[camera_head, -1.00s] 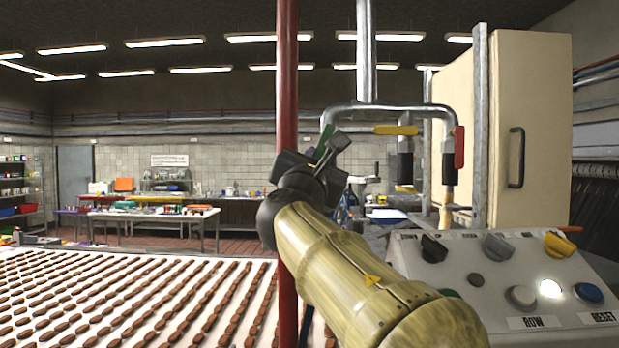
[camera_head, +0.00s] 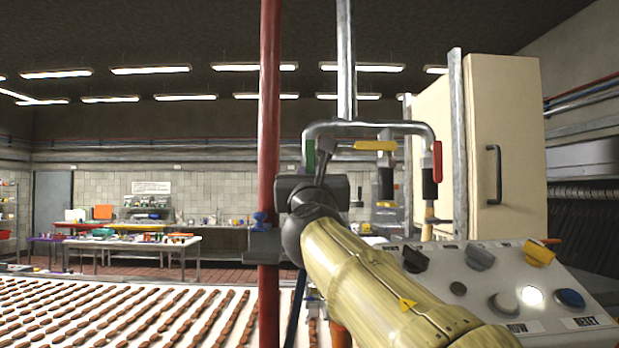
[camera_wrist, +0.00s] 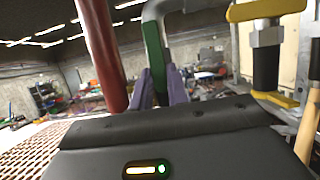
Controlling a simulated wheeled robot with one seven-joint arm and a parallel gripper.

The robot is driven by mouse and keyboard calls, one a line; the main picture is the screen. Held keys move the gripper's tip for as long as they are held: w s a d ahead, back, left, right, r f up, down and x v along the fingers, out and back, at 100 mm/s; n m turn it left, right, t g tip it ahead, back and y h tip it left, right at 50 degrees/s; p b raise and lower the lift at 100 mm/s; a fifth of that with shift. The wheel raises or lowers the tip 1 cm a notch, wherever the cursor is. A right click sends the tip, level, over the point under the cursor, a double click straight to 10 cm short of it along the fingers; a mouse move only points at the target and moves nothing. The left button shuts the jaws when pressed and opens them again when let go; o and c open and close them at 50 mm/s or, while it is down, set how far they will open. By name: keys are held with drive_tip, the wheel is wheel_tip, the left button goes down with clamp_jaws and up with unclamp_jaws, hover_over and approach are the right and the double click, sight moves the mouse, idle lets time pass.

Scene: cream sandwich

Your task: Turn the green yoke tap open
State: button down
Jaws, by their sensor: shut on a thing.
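The green yoke tap handle (camera_head: 310,153) hangs upright at the left end of the grey yoke pipe. In the wrist view the green handle (camera_wrist: 154,48) stands between the two purple-grey fingers of my gripper (camera_wrist: 161,82). My gripper (camera_head: 322,165) is shut on the handle's lower part, which the fingers and wrist partly hide. A yellow handle (camera_head: 375,145) lies level in the middle of the yoke. A red handle (camera_head: 437,162) hangs upright at its right end.
A red vertical pipe (camera_head: 269,110) stands close on the left of my wrist. A control panel (camera_head: 470,290) with knobs and buttons is at the lower right. A conveyor (camera_head: 120,283) with rows of brown pieces lies at the lower left. A cream cabinet (camera_head: 505,130) stands behind.

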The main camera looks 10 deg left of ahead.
drive_tip(key=c, duration=1.4)
unclamp_jaws()
drive_tip(key=shift+o, duration=0.2)
drive_tip(key=b+v, duration=0.7)
drive_tip(key=v, duration=1)
drive_tip(key=shift+s, duration=0.15)
drive_tip(key=shift+f, duration=0.15)
